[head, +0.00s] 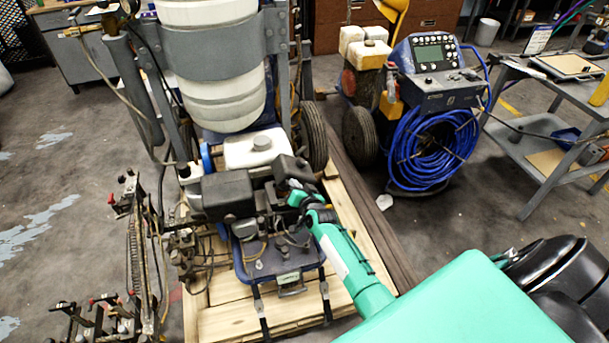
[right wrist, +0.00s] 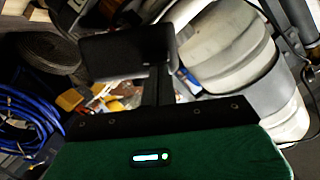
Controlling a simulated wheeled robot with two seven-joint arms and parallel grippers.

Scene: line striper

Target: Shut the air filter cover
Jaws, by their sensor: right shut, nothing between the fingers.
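The engine of the line striper sits low in the middle of the head view. A wide black box-shaped cover (head: 228,191) is on its left side. A smaller black cover (head: 292,169) sits at its right side, tilted. I cannot tell for sure which is the air filter cover, or how far it stands open. My right gripper (head: 298,197) is shut and empty, close beside the smaller cover; contact cannot be told. In the right wrist view a flat black panel (right wrist: 127,52) is just beyond the gripper. My left gripper is not in view.
A white tank (head: 212,65) rises behind the engine. A white fuel tank (head: 255,149) is close to the covers. Levers and cables crowd the left side. A blue hose reel (head: 433,148) stands at the back right. A wooden pallet (head: 222,325) lies below.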

